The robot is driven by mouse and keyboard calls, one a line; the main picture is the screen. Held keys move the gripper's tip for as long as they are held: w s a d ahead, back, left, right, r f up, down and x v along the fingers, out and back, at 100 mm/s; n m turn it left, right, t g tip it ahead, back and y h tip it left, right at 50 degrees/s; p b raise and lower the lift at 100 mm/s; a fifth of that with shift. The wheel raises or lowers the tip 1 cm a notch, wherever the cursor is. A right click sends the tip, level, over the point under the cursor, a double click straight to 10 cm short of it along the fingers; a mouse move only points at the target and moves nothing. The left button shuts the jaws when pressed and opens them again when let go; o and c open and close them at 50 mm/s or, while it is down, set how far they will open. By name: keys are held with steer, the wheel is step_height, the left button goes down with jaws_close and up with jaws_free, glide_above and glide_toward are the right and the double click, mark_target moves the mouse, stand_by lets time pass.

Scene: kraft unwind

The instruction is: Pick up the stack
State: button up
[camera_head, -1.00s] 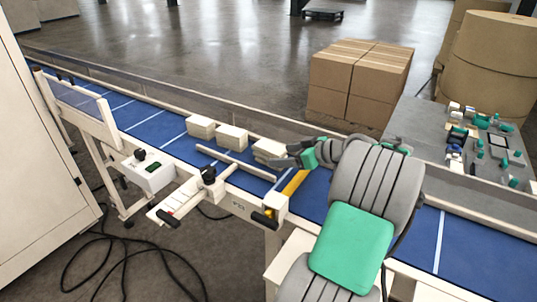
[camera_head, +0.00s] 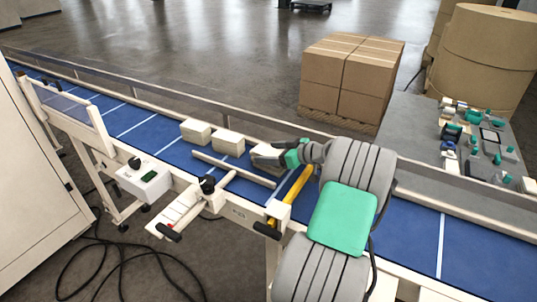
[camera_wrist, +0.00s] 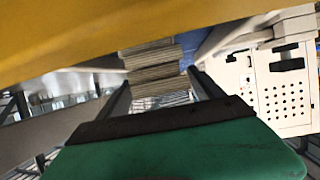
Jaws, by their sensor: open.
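Three cream stacks sit in a row on the blue conveyor belt in the head view: a left one (camera_head: 195,131), a middle one (camera_head: 228,143) and a right one (camera_head: 264,149). My gripper (camera_head: 262,160) is at the right stack, and its dark fingers partly cover it. In the wrist view my open gripper (camera_wrist: 158,82) has one finger on each side of a layered grey-cream stack (camera_wrist: 152,68). More stack shows behind it. I cannot tell whether the fingers touch it.
A yellow bar (camera_head: 291,187) crosses the belt just right of my gripper and fills the top of the wrist view. A pale guide rail (camera_head: 233,170) runs along the stacks' near side. Boxes (camera_head: 352,75) stand behind the conveyor; a cluttered grey table (camera_head: 415,150) is at right.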

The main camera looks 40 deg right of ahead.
steer(key=shift+w+a+f, duration=0.1)
steer(key=shift+w+f, duration=0.1)
steer(key=shift+w, duration=0.15)
steer(key=shift+c, duration=0.6)
steer(key=c, duration=1.4)
steer(key=shift+r, duration=0.1)
steer(key=shift+c, duration=0.2)
